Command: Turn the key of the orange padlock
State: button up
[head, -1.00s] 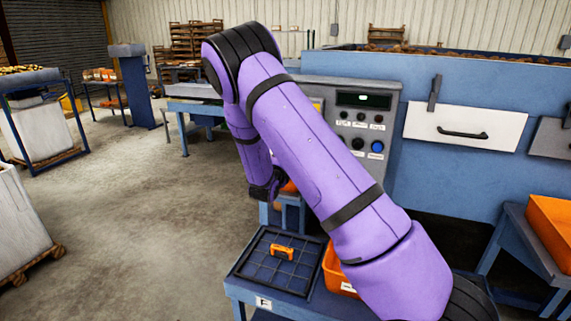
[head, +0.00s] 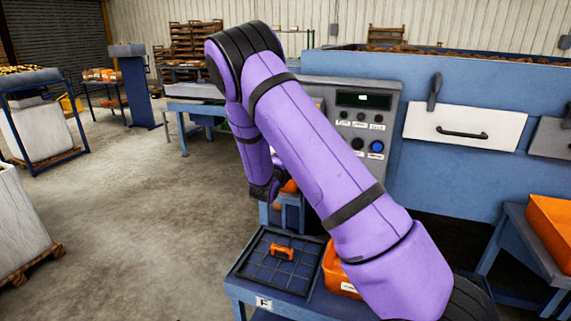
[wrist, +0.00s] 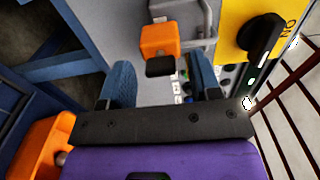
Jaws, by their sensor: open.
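The orange padlock (wrist: 160,42) shows in the wrist view, at the grey metal hasp (wrist: 207,30) on the grey panel. A dark key bow (wrist: 160,67) sticks out of the padlock's side towards my gripper. My gripper (wrist: 163,78) is open, its two blue fingers to the left and right of the key. The key lies between them with gaps on both sides; contact is not visible. In the head view my gripper (head: 265,191) is low beside the control cabinet, partly hidden by my arm. A small orange patch by it may be the padlock.
A yellow plate with a black switch handle (wrist: 261,38) is right of the padlock. The control cabinet (head: 388,118) stands behind my arm. Below, a blue bench holds a black gridded tray (head: 252,268) and an orange bin (head: 332,276).

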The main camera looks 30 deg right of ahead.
jog(key=v, duration=1)
jog(key=shift+s+a, duration=0.25)
jog(key=shift+a, duration=0.05)
jog(key=s+a+r+n+y, duration=0.4)
jog(key=s+r+n+y, duration=0.1)
jog(key=r+n+y, duration=0.3)
jog(key=s+a+r+n+y, duration=0.45)
jog(key=r+n+y, duration=0.2)
jog(key=r, duration=0.35)
jog(key=s+r+n+g, duration=0.2)
jog(key=s+n, duration=0.5)
jog(key=s, duration=0.6)
jog(key=s+r+n+g, duration=0.3)
jog(key=s+n, duration=0.4)
jog(key=s, duration=0.7)
jog(key=shift+s+d+r+g, duration=0.15)
jog(key=shift+s+r+g, duration=0.15)
jog(key=shift+g, duration=0.1)
